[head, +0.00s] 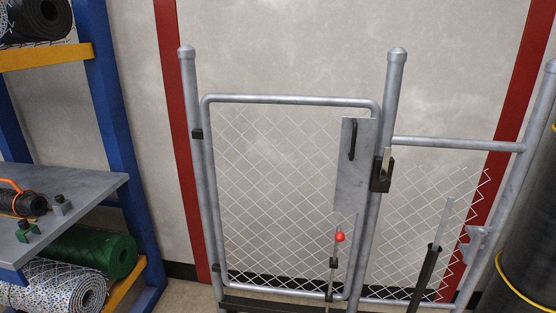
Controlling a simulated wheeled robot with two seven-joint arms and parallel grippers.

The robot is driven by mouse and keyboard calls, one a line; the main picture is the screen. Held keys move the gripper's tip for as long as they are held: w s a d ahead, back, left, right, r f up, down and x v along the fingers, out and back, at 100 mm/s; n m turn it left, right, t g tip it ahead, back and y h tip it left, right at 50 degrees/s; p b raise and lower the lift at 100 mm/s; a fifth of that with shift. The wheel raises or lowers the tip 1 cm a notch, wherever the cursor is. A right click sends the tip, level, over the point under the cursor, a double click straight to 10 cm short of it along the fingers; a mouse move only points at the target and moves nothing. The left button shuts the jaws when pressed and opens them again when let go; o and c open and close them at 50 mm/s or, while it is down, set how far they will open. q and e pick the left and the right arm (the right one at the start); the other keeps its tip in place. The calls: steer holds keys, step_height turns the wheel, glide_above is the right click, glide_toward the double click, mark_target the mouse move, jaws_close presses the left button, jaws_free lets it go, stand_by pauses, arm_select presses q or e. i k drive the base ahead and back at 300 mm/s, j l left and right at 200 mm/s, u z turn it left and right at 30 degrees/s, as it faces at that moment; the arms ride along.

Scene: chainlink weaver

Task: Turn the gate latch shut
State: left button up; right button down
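A grey tubular gate (290,100) with chain-link mesh stands between two round posts. A grey metal plate (350,185) with a black upright handle (352,140) is fixed at its upper right. The latch (380,177) is a dark bracket at the right gate post (393,90), beside the plate's right edge. A short pale bar (386,160) stands roughly upright at it. I cannot tell whether the latch is engaged. A rod with a red knob (339,237) runs down the gate's lower right. Neither of my grippers is in view.
A blue-framed rack (107,100) with a grey shelf (105,190) and rolled material stands at the left. Right of the gate are a mesh panel, a dark slanted channel (425,275) and a large black roll (525,240). A concrete wall (290,50) stands behind.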

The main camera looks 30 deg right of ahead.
mark_target(384, 182)
steer(key=z, duration=1.65)
